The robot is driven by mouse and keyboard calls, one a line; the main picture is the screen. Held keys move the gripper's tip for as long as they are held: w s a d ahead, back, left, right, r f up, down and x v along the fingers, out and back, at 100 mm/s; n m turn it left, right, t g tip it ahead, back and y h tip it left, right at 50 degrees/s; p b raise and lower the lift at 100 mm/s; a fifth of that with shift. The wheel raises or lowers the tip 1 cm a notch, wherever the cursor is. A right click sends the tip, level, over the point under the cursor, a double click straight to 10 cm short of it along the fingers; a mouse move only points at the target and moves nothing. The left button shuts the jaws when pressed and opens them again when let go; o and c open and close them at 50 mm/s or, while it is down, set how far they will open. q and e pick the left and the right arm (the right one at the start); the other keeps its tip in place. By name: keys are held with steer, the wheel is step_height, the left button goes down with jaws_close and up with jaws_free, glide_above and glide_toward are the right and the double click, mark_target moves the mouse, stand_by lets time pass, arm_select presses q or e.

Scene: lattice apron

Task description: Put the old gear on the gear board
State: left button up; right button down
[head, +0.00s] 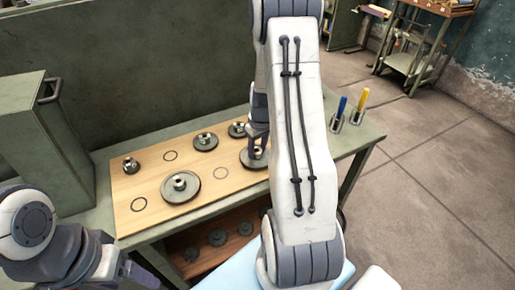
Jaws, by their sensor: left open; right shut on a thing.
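The gear board (152,181) is a light wooden panel on the bench, with several gears on it and bare ring marks between them. My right gripper (258,146) points down at the board's right part, shut on a grey gear (247,162) at its hub; my arm partly hides both. I cannot tell whether this gear touches the board. A large gear (167,190), a medium gear (205,142), a small gear (131,166) and another gear (236,131) sit on the board. Which one is old is not clear. My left gripper (143,275) is open, low at the left.
More dark gears (217,238) lie on the shelf under the green bench (340,143). A green cabinet (42,140) stands at the left. Cups with a blue tool (341,106) and a yellow tool (363,97) stand at the bench's right end. The floor at right is clear.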

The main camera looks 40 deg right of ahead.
mark_target(260, 153)
steer(key=shift+c, duration=1.7)
jaws_free()
steer(key=shift+f, duration=0.15)
step_height(260, 153, up, 12)
steer(key=s, duration=0.1)
steer(key=shift+s, duration=0.25)
